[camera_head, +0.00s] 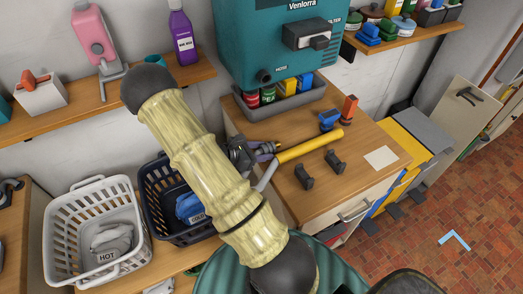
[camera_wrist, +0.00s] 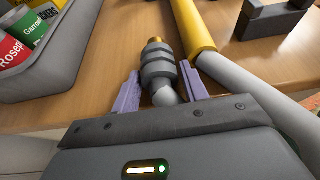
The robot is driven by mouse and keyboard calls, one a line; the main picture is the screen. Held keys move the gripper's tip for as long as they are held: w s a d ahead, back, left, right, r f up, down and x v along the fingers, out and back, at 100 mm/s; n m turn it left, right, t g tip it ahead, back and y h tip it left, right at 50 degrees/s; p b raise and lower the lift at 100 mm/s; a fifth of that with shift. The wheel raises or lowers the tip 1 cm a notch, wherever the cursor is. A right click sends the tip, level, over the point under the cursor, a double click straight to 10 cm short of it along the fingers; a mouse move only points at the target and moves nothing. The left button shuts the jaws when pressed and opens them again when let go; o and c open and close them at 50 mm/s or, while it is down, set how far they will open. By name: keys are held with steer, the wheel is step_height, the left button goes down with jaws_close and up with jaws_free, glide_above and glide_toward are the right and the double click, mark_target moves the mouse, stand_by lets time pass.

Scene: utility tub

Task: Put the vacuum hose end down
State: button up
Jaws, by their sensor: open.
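A yellow tube (camera_head: 310,147) with a grey length at its near end lies slanting over the wooden cabinet top (camera_head: 375,142). In the wrist view the yellow tube (camera_wrist: 193,25) and its grey length (camera_wrist: 255,92) run along the right. A ribbed grey fitting with a brass tip (camera_wrist: 158,68) stands between my gripper's (camera_wrist: 157,88) lavender fingers, which are apart. I cannot tell which piece is the hose end, or whether they are joined. In the head view my gripper (camera_head: 268,150) is over the cabinet's left part, partly hidden by my arm.
Two dark brackets (camera_head: 304,177) stand empty in front of the yellow tube. A teal machine (camera_head: 270,45) hangs behind, above a grey tray (camera_head: 283,103) of cans. Blue and orange items stand to the right. A white basket (camera_head: 62,213) and a dark basket (camera_head: 160,178) are left.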

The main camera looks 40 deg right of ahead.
steer(key=shift+r, duration=0.1)
steer(key=shift+r, duration=0.15)
steer(key=b+v, duration=0.1)
steer(key=v, duration=1.1)
steer(key=s+a+r+m+t+y, duration=0.3)
steer(key=s+a+r+m+y, duration=0.1)
steer(key=a+m+y, duration=0.2)
steer(key=s+a+r+m+t+y, duration=0.2)
steer(key=s+a+r+m+y, duration=0.1)
steer(key=a+m+y, duration=0.4)
steer(key=shift+s+a+r+m+t, duration=0.4)
steer(key=shift+r+m, duration=0.3)
steer(key=shift+m, duration=0.5)
